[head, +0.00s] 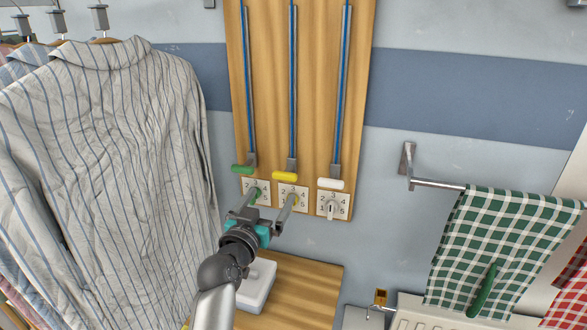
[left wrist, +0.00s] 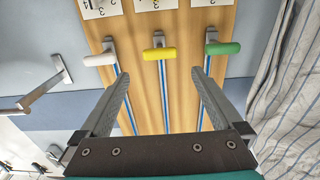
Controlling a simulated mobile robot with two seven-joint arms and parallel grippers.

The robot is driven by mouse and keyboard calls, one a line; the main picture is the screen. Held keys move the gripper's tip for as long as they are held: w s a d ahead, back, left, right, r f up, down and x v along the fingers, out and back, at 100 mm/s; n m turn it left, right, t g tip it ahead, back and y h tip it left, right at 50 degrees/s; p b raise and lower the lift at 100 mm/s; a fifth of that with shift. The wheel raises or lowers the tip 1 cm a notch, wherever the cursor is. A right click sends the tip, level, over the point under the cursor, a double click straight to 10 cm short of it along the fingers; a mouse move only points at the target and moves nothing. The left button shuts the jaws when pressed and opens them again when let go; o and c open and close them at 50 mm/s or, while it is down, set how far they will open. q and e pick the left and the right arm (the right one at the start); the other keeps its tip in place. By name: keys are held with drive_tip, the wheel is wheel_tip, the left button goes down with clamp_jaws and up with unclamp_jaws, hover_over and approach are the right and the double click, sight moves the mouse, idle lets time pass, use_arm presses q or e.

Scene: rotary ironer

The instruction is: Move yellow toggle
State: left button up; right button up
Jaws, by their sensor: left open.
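The yellow toggle (head: 285,176) is a rounded bar at the lower end of the middle blue-and-metal rail on a wooden board. It also shows in the left wrist view (left wrist: 159,54), in the middle of three handles. A white plate with numbers and a small yellow knob (head: 294,198) sits just below it. My left gripper (head: 272,206) is open and empty in front of the board's lower part. In the head view its fingertips overlap the green and yellow number plates. In the left wrist view (left wrist: 160,80) the yellow toggle lies ahead, between the fingers' lines, apart from them.
A green handle (head: 242,169) and a white handle (head: 330,183) flank the yellow one at similar height. Striped shirts (head: 110,150) hang close on the left. A metal bar (head: 435,183) and a green checked cloth (head: 495,245) are at right. A wooden surface (head: 310,290) lies below.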

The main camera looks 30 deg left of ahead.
sight(289, 168)
use_arm(q)
drive_tip(key=x, duration=1.4)
drive_tip(key=shift+d+b, duration=0.1)
drive_tip(key=shift+b, duration=0.3)
clamp_jaws()
idle(0.4)
